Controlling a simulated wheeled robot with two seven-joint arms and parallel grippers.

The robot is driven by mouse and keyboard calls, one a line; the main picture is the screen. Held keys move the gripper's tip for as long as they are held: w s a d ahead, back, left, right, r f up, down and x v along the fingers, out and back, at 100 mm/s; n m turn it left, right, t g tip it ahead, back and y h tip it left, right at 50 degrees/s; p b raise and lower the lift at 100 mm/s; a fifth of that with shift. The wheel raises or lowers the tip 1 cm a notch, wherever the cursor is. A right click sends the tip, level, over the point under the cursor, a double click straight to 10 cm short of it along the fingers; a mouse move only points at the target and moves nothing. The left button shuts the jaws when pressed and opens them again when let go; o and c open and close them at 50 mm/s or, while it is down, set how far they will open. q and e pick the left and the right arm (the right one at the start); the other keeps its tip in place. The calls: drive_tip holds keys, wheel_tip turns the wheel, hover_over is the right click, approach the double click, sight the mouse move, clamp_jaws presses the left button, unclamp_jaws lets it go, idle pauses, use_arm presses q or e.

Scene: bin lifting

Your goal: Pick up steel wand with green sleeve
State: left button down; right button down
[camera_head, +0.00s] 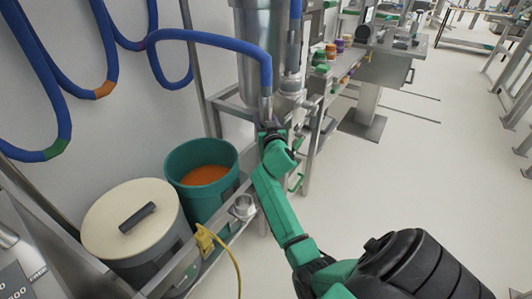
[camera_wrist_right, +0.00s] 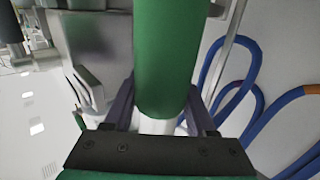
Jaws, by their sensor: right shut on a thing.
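The green sleeve (camera_wrist_right: 166,55) of the wand stands large and upright in the right wrist view, between the two fingers of my right gripper (camera_wrist_right: 159,108). My right gripper is shut on it, and a pale section shows below the green. In the head view, my right gripper (camera_head: 268,130) reaches the foot of a steel fitting (camera_head: 267,104) at the end of a blue hose. The hand mostly hides the held part there, so the green sleeve cannot be made out in that view. My left gripper is not in view.
A teal bin (camera_head: 212,147) with orange contents and a lidded bin (camera_head: 130,215) stand left of my arm. A steel vessel (camera_head: 250,50) rises behind the hand. Blue hoses (camera_head: 205,36) hang on the left wall. Open floor (camera_head: 400,190) lies to the right.

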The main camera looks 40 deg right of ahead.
drive_tip(key=shift+r, duration=0.1)
drive_tip(key=shift+r, duration=0.3)
wheel_tip(320, 180, up, 19)
drive_tip(key=p, duration=0.4)
drive_tip(key=shift+r, duration=0.15)
